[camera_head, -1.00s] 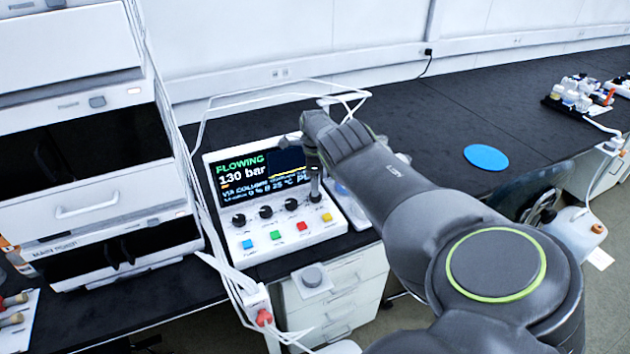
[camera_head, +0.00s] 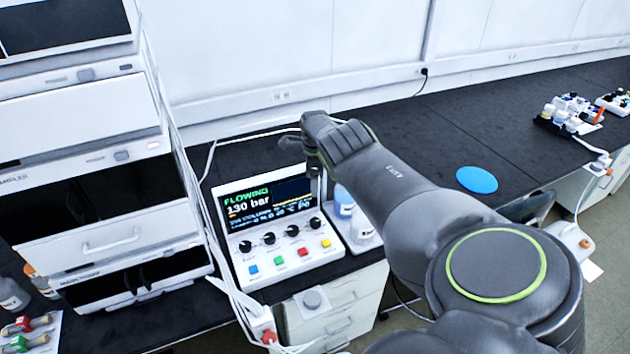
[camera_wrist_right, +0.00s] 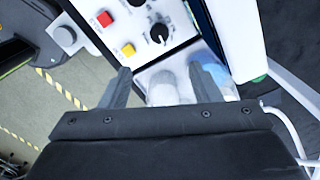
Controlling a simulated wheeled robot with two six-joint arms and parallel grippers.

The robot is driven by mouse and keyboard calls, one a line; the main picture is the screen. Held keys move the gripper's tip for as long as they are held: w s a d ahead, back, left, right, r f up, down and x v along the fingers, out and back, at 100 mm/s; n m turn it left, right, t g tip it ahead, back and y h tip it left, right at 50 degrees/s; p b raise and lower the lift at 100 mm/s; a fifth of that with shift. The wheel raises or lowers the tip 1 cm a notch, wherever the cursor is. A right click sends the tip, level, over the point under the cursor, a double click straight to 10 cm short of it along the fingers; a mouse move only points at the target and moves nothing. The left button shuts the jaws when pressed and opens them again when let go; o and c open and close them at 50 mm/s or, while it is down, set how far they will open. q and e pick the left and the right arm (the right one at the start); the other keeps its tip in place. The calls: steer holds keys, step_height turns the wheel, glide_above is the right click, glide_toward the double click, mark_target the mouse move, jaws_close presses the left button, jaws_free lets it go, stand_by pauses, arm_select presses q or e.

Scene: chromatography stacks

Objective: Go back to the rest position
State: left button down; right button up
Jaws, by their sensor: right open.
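My right gripper shows best in the right wrist view (camera_wrist_right: 162,88), where its two fingers stand apart with nothing held between them. In the head view my right arm reaches in from the lower right, and its wrist hides most of the gripper near the top right of the control box. The white control box (camera_head: 286,262) has a screen (camera_head: 245,207) reading "FLOWING" and "130 bar", black knobs and coloured buttons. In the wrist view its red button (camera_wrist_right: 104,19) and yellow button (camera_wrist_right: 128,49) lie beyond the fingers. My left gripper is not in view.
Bottles (camera_head: 344,203) stand right of the control box, under my arm. A tall instrument stack (camera_head: 85,130) stands at left, with tubing along its side. The black bench (camera_head: 440,130) is mostly clear around a blue disc (camera_head: 477,180); small bottles sit farther right.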

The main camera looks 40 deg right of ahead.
steer(key=shift+r+p, duration=0.3)
steer(key=shift+r, duration=0.4)
steer(key=shift+f, duration=0.1)
